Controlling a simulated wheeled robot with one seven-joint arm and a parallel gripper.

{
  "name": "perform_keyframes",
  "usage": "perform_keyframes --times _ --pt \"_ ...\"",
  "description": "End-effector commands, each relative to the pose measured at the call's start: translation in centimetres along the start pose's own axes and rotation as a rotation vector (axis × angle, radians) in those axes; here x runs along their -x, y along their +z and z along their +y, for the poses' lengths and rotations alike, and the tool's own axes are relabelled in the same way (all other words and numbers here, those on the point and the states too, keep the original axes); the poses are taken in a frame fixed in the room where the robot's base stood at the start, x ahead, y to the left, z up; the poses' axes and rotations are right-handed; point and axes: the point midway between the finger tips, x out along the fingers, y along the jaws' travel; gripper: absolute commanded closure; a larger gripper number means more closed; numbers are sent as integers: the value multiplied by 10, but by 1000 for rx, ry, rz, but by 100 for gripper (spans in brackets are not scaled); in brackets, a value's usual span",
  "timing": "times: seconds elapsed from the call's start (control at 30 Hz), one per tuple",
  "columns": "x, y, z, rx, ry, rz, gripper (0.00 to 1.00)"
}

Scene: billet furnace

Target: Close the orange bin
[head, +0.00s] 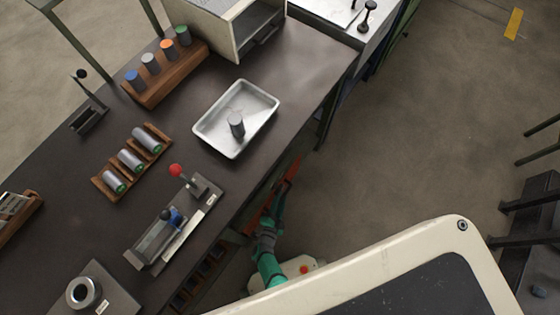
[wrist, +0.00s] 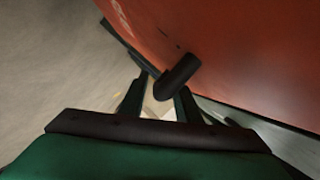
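The orange bin (head: 289,178) shows in the head view as a narrow orange-red strip below the bench's right edge, mostly hidden by the bench and my arm. In the wrist view its orange-red face (wrist: 245,50) fills the upper right, with a short dark handle (wrist: 178,78) standing out from it. My gripper (wrist: 160,92) is open, its two dark fingers apart, with the handle close in front of and between the tips. I cannot tell whether a finger touches it. In the head view my gripper (head: 279,200) is beside the bin.
The dark bench (head: 300,85) lies just left of my arm. It holds a metal tray (head: 208,138) with a grey cylinder, wooden racks (head: 168,88) of cylinders, and a red-knobbed lever fixture (head: 165,235). Open floor (head: 410,130) lies to the right.

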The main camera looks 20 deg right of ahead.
Motion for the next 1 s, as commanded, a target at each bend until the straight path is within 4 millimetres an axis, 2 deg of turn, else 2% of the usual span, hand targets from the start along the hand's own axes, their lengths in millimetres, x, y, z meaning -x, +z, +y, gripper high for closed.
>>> perform_keyframes --times 0.13,0.23,0.7,0.83,1.0 --pt "1 0 -1 -1 -2 1 69" --pt "10 0 0 -1 -1 0 69" --pt "91 0 1 0 1 0 69" --pt "103 0 0 0 0 -1 69" --pt "108 0 0 0 0 -1 69"
